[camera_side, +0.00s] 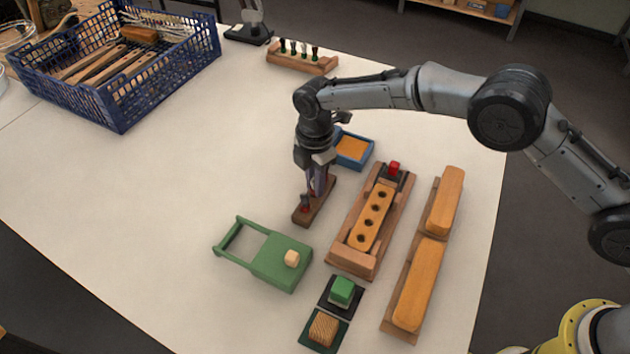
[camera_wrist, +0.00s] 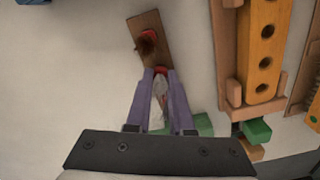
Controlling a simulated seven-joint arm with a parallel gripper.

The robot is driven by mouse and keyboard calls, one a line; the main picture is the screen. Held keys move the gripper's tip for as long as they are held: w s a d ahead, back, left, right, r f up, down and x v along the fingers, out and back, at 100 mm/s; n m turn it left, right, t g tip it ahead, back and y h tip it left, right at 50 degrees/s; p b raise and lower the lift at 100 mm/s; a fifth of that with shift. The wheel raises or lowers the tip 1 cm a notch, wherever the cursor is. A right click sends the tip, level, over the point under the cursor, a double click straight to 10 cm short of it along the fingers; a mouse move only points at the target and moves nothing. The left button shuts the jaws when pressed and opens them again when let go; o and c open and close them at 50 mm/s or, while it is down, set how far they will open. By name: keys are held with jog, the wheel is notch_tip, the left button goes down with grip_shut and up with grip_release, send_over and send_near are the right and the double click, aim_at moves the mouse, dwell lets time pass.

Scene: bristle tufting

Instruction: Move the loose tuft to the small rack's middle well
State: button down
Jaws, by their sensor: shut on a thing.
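My gripper (camera_side: 316,190) points down over the small dark-brown wooden rack (camera_side: 325,186). In the wrist view its purple fingers (camera_wrist: 161,76) are shut on a tuft (camera_wrist: 158,95) with pale bristles and a red end. The held tuft is at the near end of the rack, which also shows in the wrist view (camera_wrist: 150,22). Another tuft (camera_wrist: 146,42), dark with red, stands on the rack just beyond the fingertips. A red piece (camera_side: 305,207) shows at the rack's near end in the side view. I cannot tell whether the held tuft touches the rack; the middle well is not clearly visible.
A wooden fixture with a holed orange block (camera_side: 372,222) stands to the right. A blue tray (camera_side: 352,150) sits behind. A green bench hook (camera_side: 275,262) lies in front, with a green cube (camera_side: 342,289) nearby. The table's left side is clear up to the blue crate (camera_side: 120,105).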

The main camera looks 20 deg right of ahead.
jog(key=shift+f, duration=0.4)
dwell(0.5)
jog(key=shift+c, duration=1.6)
grip_release()
jog(key=shift+r, duration=0.1)
jog(key=shift+r, duration=3.45)
